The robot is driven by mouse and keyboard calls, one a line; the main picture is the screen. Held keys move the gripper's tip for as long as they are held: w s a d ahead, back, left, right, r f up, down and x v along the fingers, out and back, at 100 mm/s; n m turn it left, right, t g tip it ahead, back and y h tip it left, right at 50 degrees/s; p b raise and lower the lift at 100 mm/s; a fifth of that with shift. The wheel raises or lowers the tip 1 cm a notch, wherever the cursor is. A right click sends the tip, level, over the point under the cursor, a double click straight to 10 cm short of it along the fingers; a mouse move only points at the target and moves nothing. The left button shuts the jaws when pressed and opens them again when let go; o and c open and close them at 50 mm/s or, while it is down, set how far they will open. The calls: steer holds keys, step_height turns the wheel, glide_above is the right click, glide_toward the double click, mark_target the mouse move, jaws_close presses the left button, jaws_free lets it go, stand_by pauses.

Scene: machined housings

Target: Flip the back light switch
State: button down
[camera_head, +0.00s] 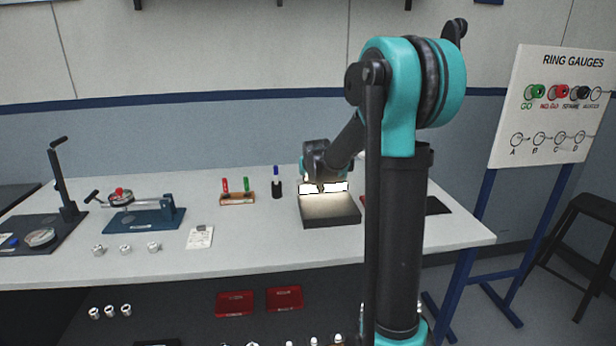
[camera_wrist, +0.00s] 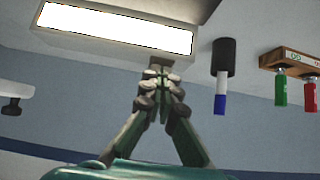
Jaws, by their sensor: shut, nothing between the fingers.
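A light box (camera_head: 330,211) with a dark base and a brightly lit white panel stands on the bench, right of the bench's middle. In the wrist view its glowing panel (camera_wrist: 115,28) fills the upper left. My gripper (camera_wrist: 160,80) is shut and empty, its fingertips close together just beside the long edge of the light box. A small brownish piece (camera_wrist: 160,61) shows on that edge by the fingertips; I cannot tell if they touch it or if it is the back switch.
A dark holder with a blue-tipped pin (camera_head: 276,184) and a wooden stand with red and green gauges (camera_head: 237,197) stand left of the light box. Blue fixtures (camera_head: 145,215) and small metal parts are further left. A wall runs behind the bench.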

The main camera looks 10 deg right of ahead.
steer(key=shift+r, duration=0.15)
steer(key=shift+r, duration=0.65)
